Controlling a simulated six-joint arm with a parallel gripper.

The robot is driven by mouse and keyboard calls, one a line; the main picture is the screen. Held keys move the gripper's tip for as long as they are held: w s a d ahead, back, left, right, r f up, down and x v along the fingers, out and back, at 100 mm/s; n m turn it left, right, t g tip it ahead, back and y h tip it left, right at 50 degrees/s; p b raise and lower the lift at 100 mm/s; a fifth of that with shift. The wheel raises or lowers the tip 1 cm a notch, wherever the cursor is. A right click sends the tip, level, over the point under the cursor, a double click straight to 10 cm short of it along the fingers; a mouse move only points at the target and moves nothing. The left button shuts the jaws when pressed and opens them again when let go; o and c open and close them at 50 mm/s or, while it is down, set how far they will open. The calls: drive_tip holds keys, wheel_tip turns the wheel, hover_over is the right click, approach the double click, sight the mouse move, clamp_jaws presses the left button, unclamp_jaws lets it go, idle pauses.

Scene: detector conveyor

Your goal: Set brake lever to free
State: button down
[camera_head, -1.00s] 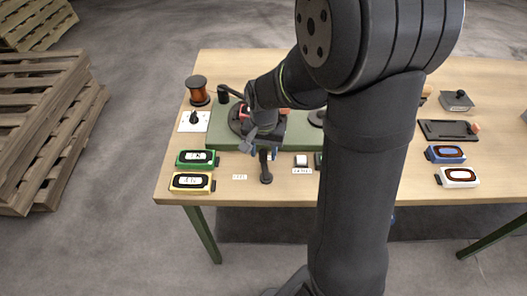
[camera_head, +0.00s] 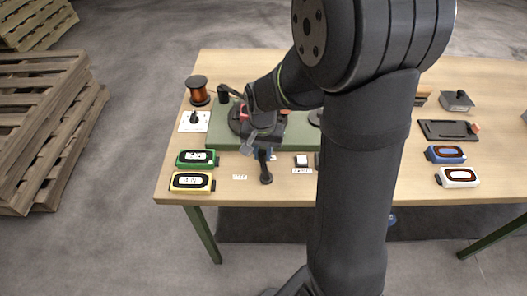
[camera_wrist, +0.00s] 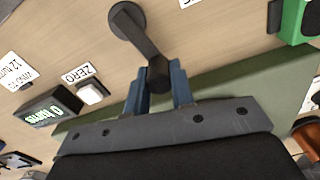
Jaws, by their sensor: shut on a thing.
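The brake lever (camera_head: 266,170) is a dark bar with a round base at the table's front edge. In the head view it points away from me, toward the green base plate. It also shows in the wrist view (camera_wrist: 143,42), its round pivot at the top and its knob end between the fingers. My gripper (camera_wrist: 158,88) has blue fingers, one on each side of that knob end, and is shut on it. In the head view my gripper (camera_head: 263,154) is partly hidden by my wrist. A small white label (camera_head: 240,177) lies left of the lever; its text is unreadable.
A white button (camera_wrist: 92,92) with a ZERO label and a counter (camera_wrist: 50,110) stand beside the lever. The green base plate (camera_head: 226,141) lies behind it. Green (camera_head: 197,159) and yellow (camera_head: 192,182) devices sit at the left. A copper spool (camera_head: 197,91) stands at the back left.

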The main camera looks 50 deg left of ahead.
drive_tip(key=n, duration=0.1)
drive_tip(key=s+n, duration=0.1)
drive_tip(key=shift+s+a+n, duration=0.2)
drive_tip(key=shift+a+n, duration=0.15)
drive_tip(key=shift+n, duration=0.05)
drive_tip(key=s+n, duration=0.1)
drive_tip(key=n, duration=0.1)
drive_tip(key=shift+s+a+n, duration=0.15)
drive_tip(key=shift+s+n, duration=0.05)
drive_tip(key=shift+n, duration=0.2)
drive_tip(key=n, duration=0.1)
drive_tip(key=s+n, duration=0.1)
drive_tip(key=n, duration=0.1)
drive_tip(key=shift+s, duration=0.3)
drive_tip(key=shift+s+d+n, duration=0.15)
drive_tip(key=shift+s+n, duration=0.15)
drive_tip(key=shift+n, duration=0.4)
drive_tip(key=shift+s+d+n, duration=0.1)
drive_tip(key=shift+s+n, duration=0.2)
drive_tip(key=shift+n, duration=0.4)
drive_tip(key=c, duration=1.2)
unclamp_jaws()
drive_tip(key=shift+c, duration=0.2)
wheel_tip(320, 180, up, 18)
drive_tip(key=shift+f, duration=0.25)
